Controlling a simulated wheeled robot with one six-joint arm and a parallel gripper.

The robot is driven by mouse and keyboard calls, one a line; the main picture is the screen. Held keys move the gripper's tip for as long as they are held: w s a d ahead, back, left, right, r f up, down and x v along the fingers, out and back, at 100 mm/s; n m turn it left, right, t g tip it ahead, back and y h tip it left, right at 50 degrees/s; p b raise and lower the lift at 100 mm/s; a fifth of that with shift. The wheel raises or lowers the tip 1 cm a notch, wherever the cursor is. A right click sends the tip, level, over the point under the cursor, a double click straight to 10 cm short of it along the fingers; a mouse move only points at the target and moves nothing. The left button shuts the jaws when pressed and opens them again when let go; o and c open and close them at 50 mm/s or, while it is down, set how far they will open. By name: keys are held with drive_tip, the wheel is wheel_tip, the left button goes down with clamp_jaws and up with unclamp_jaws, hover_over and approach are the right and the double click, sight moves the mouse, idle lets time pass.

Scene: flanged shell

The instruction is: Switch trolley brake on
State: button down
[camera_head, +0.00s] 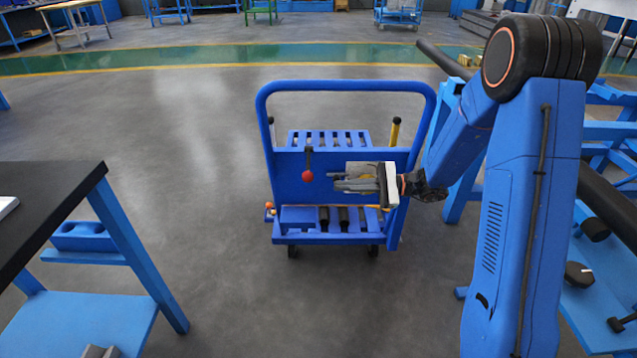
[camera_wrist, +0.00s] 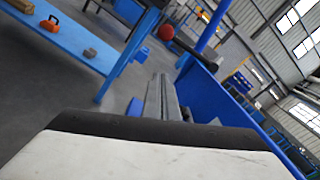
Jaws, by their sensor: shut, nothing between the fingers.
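The blue trolley (camera_head: 345,130) stands in the middle of the head view, its tall handle frame and front panel facing me. A dark lever with a red ball knob (camera_head: 308,175) hangs down on the panel's left half. The red knob also shows in the wrist view (camera_wrist: 166,32), beyond the fingertips. My gripper (camera_head: 336,182) is shut and empty in front of the panel, pointing left, a little right of the knob and apart from it. In the wrist view, its closed fingers (camera_wrist: 163,92) run along the blue panel (camera_wrist: 203,88). No label marks the lever as the brake.
A small orange knob (camera_head: 269,206) sits at the trolley's lower left. A black-topped bench (camera_head: 50,205) stands at left. Blue racks with dark rollers (camera_head: 605,205) stand at right, behind my arm. The floor (camera_head: 200,180) between bench and trolley is clear.

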sight(308, 165)
idle(0.4)
drive_tip(key=s+a+r, duration=0.1)
drive_tip(key=a+r, duration=0.2)
drive_tip(key=a, duration=0.5)
drive_tip(key=shift+s+a, duration=0.2)
drive_tip(key=shift+a, duration=0.2)
idle(0.3)
drive_tip(key=shift+r, duration=0.2)
